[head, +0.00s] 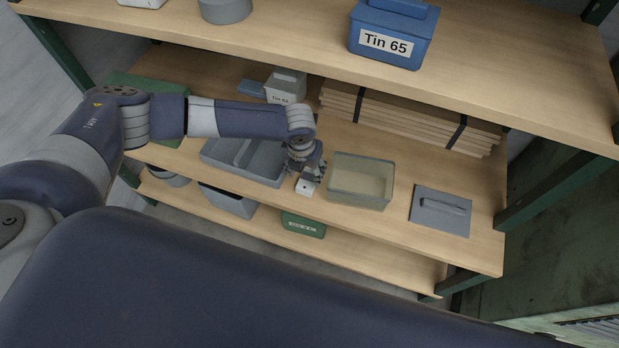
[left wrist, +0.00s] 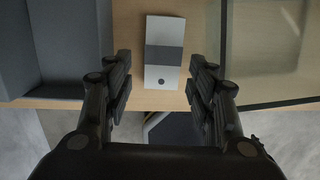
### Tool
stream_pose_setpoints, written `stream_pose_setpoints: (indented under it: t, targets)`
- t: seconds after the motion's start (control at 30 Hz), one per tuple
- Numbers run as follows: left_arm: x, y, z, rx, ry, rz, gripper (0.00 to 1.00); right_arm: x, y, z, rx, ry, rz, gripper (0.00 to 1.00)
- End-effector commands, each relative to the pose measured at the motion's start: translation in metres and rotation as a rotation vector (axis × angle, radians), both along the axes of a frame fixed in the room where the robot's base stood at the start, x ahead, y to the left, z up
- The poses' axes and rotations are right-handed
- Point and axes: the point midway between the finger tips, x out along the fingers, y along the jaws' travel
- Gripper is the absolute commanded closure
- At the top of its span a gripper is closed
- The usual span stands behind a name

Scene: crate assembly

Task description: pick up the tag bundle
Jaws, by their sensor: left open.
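The tag bundle (left wrist: 164,70) is a white stack with a dark grey band around its middle and a small dark hole near its front end. It lies flat on the middle shelf near the front edge. In the head view the bundle (head: 305,187) shows as a small white patch under my left gripper (head: 311,176), which hides part of it. In the left wrist view my left gripper (left wrist: 158,92) is open. Its fingers stand to either side of the bundle's front end, with a gap on each side. My right gripper is not in view.
A grey divided tray (head: 245,162) stands close left of the bundle, and a clear bin (head: 360,198) close right. A grey lid with a handle (head: 440,211) lies further right. Banded boards (head: 400,117) lie behind. The upper shelf, with the blue Tin 65 (head: 390,36), hangs above.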

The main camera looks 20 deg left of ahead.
Motion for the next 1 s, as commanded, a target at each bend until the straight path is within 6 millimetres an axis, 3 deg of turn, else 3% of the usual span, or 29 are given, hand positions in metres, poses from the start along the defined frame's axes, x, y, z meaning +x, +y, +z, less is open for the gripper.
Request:
stream_pose_setpoints:
  t: [0.17, 0.53, 0.87, 1.0]
  targets:
    - [0.002, -0.001, -0.009, 0.0, 0.001, -0.001, 0.48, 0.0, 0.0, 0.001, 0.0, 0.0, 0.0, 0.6]
    - [0.012, -0.005, -0.049, 0.0, 0.001, 0.0, 0.48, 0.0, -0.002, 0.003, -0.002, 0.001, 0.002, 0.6]
    - [0.014, -0.005, -0.055, 0.0, -0.001, 0.0, 0.48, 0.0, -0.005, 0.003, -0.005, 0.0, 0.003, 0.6]
    - [0.014, -0.005, -0.055, 0.0, 0.0, 0.0, 0.76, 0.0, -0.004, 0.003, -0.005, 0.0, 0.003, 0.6]
